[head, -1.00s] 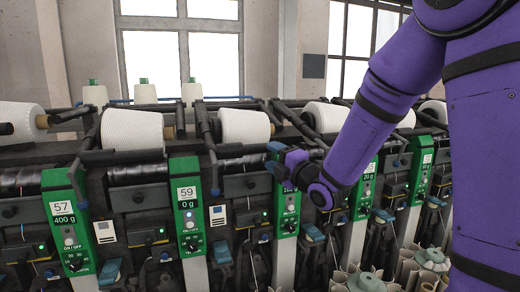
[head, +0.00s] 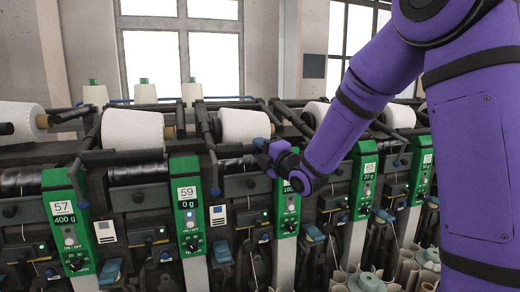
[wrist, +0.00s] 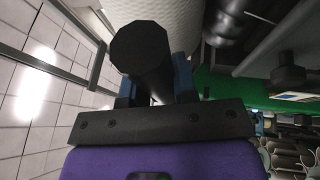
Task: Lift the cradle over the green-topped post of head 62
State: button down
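A dark cradle arm (head: 207,130) stands beside a white cone (head: 243,126), above the machine front. A dark bar (head: 236,148) runs from it toward my gripper (head: 262,151). In the wrist view, a black round-ended bar (wrist: 140,47) lies between the blue fingers of my gripper (wrist: 155,88). Both fingers look close against its sides; whether they grip it is unclear. Behind my gripper is a green-topped post (head: 290,205), its number plate hidden by my wrist. Its green also shows in the wrist view (wrist: 225,93). No number 62 is readable.
Neighbouring green posts read 57 (head: 65,222) and 59 (head: 186,205); another green post (head: 364,180) stands right of my wrist. White cones (head: 132,129) and dark cradle arms line the row. Paper tubes (head: 410,268) stand at lower right.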

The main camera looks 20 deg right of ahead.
jog(key=r, duration=0.3)
jog(key=s+r, duration=0.1)
jog(key=r, duration=0.5)
jog(key=shift+s+r, duration=0.15)
jog(key=c, duration=0.9)
grip_release()
jog(key=v, duration=1.1)
